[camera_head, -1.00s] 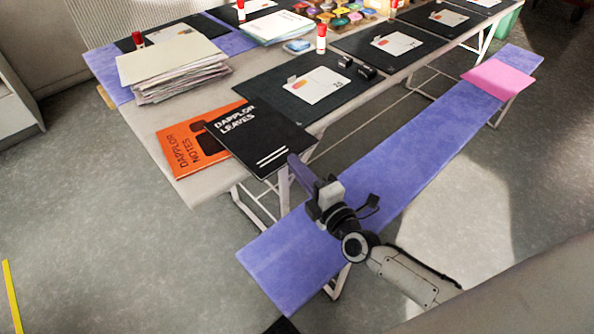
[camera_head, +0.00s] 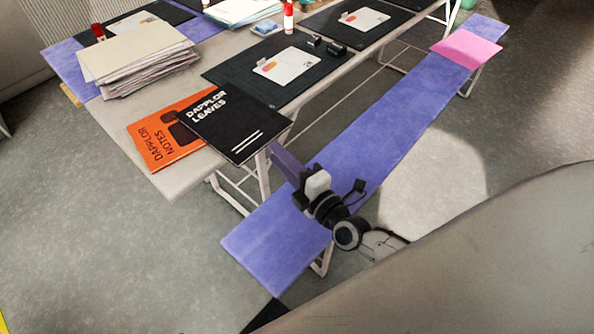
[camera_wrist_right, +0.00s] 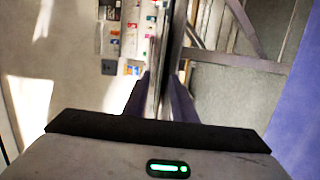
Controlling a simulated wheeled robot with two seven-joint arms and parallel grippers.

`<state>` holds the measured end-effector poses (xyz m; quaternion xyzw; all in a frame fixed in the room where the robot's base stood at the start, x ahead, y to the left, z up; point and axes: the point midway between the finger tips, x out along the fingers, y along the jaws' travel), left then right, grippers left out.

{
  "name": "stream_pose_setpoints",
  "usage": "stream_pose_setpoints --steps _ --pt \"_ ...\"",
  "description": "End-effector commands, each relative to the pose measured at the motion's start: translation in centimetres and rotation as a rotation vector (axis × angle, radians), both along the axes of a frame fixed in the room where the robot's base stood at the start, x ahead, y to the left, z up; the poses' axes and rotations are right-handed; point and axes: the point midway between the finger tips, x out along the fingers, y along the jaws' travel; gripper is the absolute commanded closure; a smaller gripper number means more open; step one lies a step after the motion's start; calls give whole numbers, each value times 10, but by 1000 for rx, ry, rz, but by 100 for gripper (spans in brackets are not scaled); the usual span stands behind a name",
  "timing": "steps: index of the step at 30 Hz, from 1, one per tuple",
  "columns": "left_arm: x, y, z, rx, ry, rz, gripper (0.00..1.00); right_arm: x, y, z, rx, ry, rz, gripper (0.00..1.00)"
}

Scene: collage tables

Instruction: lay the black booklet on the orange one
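The black booklet (camera_head: 231,124), marked "DAPPLOR LEAVES", lies at the table's front edge. Its left part overlaps the orange booklet (camera_head: 160,146), marked "DAPPLOR NOTES", and hides that one's right side. Its front right part sticks out past the table edge. My right gripper (camera_head: 274,147) is at this overhanging edge in the head view. In the right wrist view its two purple fingers (camera_wrist_right: 160,95) stand close together on either side of a thin edge; whether they press on it is unclear. My left gripper is out of view.
A purple bench (camera_head: 370,150) with a pink cushion (camera_head: 466,48) runs along the table's near side, below my right gripper. A paper stack (camera_head: 135,60) and a dark mat (camera_head: 232,70) with a card on it lie behind the booklets. Bare table shows at the front left corner.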

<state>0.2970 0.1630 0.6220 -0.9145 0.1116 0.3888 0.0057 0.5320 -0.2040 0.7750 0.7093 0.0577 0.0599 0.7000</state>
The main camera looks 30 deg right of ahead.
Motion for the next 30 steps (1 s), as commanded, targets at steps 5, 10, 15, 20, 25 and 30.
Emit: stream_pose_setpoints --steps 5,10,15,20,25,30 --pt "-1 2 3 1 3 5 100 -42 -7 -1 -1 5 0 76" --pt "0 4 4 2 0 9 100 -71 -13 -1 -2 3 -1 76" --pt "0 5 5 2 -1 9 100 -87 -15 -1 2 2 0 76" --pt "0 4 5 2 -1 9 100 -98 -1 -11 119 70 35 76" --pt "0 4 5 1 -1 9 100 -125 31 -43 445 304 75 76" --pt "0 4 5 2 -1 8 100 -161 51 -84 810 598 -24 76"
